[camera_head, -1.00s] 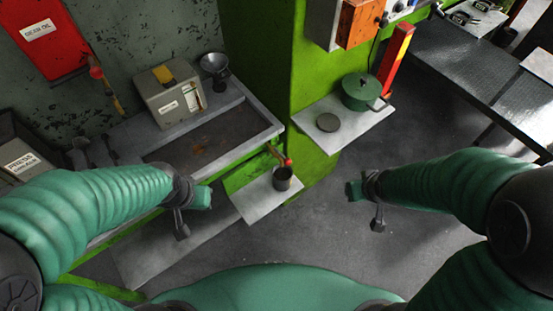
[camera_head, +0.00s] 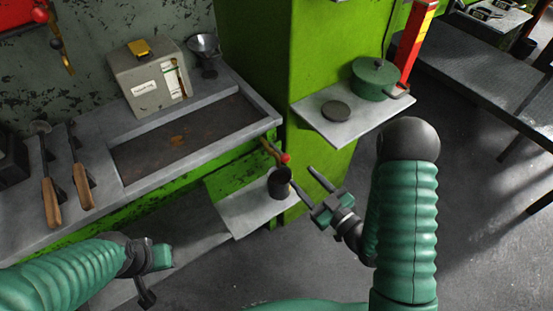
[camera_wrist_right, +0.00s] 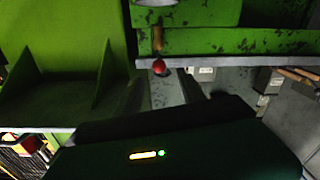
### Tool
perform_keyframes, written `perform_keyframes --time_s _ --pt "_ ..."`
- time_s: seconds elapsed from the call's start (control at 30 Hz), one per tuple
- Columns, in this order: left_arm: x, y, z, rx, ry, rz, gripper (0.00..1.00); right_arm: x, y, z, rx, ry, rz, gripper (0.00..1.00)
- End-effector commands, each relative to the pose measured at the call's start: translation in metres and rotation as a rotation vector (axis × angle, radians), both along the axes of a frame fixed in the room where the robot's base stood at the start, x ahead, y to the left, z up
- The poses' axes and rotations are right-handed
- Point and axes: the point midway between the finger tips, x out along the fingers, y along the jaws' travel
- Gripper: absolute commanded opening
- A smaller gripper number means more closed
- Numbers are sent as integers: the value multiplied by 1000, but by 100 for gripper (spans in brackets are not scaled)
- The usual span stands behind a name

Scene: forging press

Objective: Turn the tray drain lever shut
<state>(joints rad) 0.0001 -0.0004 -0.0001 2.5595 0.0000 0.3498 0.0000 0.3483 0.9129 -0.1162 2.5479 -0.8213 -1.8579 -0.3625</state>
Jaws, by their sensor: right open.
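The tray drain lever (camera_head: 272,150) is a short brass-coloured arm with a red knob, at the front right corner of the grey tray (camera_head: 262,121). In the right wrist view the lever (camera_wrist_right: 157,40) hangs down, with its red knob (camera_wrist_right: 158,67) ahead of my fingers. My right gripper (camera_head: 301,176) is open, its two dark fingers pointing toward the lever from the right. The fingertips look close to the knob; I cannot tell whether they touch it. My left gripper (camera_head: 155,272) is low at the left, away from the lever; its jaw opening is unclear.
A dark cup (camera_head: 279,182) stands on a small shelf (camera_head: 250,210) below the lever, close to my right fingers. A grey box (camera_head: 155,85) and a funnel (camera_head: 205,50) stand behind the tray. A side shelf (camera_head: 320,120) holds a green pot (camera_head: 374,84).

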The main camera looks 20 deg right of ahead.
Motion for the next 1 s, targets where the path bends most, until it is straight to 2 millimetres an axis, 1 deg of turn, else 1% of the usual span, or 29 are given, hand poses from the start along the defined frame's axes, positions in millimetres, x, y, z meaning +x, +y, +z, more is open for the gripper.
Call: perform_keyframes --time_s 0.03,0.13,0.27,0.3,0.33,0.4,0.5,0.6,0.73,0.97,1.0 --pt "0 0 -22 0 1 0 0 12 5 -9 -1 -11 4 47" --pt "0 0 -46 0 1 0 0 26 9 -12 -4 -7 3 47" --pt "0 0 -74 0 1 0 0 40 16 -11 -1 -9 1 47" --pt "-1 0 -62 0 3 0 0 51 20 -1 -1 -4 3 47" --pt "-1 0 -60 0 2 0 0 59 24 0 1 -3 5 47" --pt "0 0 -61 0 0 0 0 75 30 -1 0 -2 2 47" --pt "0 0 -62 0 0 0 0 95 37 -1 2 0 0 47" --pt "0 0 -63 0 1 0 0 109 42 -1 1 0 0 47" --pt "0 0 -63 0 1 0 0 117 45 -1 2 1 -1 47" --pt "0 0 -63 0 1 0 0 117 45 -1 1 2 -1 47" --pt "0 0 -63 0 1 0 0 117 45 -1 2 1 -1 42"
